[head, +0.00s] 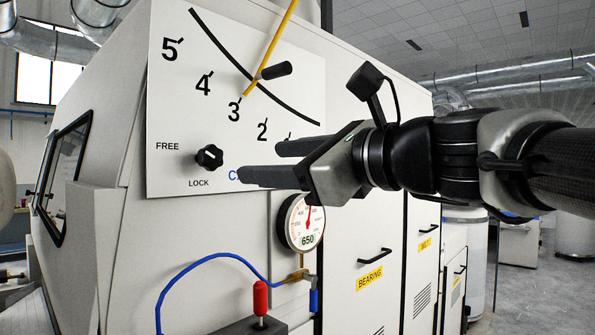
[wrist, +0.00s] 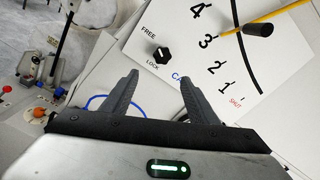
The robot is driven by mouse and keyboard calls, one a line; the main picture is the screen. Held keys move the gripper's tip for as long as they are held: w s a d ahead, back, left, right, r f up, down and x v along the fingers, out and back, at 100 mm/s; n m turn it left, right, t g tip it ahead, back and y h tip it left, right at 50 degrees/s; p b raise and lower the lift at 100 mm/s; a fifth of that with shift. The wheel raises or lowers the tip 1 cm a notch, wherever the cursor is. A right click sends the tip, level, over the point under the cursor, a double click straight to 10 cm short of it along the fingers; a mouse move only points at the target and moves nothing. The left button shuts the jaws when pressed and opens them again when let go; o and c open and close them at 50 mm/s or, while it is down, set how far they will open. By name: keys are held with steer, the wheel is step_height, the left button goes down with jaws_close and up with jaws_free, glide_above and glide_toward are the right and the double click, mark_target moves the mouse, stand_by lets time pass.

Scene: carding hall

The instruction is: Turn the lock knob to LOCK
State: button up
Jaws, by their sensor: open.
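The lock knob (head: 209,156) is small, black and round with a pale mark, on the white panel (head: 175,100). FREE is printed at its upper left and LOCK below it. The mark seems to lie towards the FREE side, but it is small. My gripper (head: 259,162) is open and empty, in front of the panel to the right of the knob, apart from it. In the wrist view the knob (wrist: 161,54) shows just beyond and between the two fingertips (wrist: 158,76), touched by neither.
A yellow lever (head: 265,55) with a black handle (head: 276,71) points near 3 on the panel's scale. Below the gripper are a round gauge (head: 303,222), a blue hose (head: 200,262) and a red-handled part (head: 261,298). Cabinet doors with handles stand to the right.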

mark_target(215, 160)
steer(key=x, duration=0.5)
steer(key=p+x, duration=0.1)
steer(key=x, duration=0.5)
steer(key=r+p+x, duration=0.1)
steer(key=x, duration=0.5)
steer(key=shift+w+a, duration=0.2)
steer(key=shift+f, duration=0.1)
steer(key=c, duration=1)
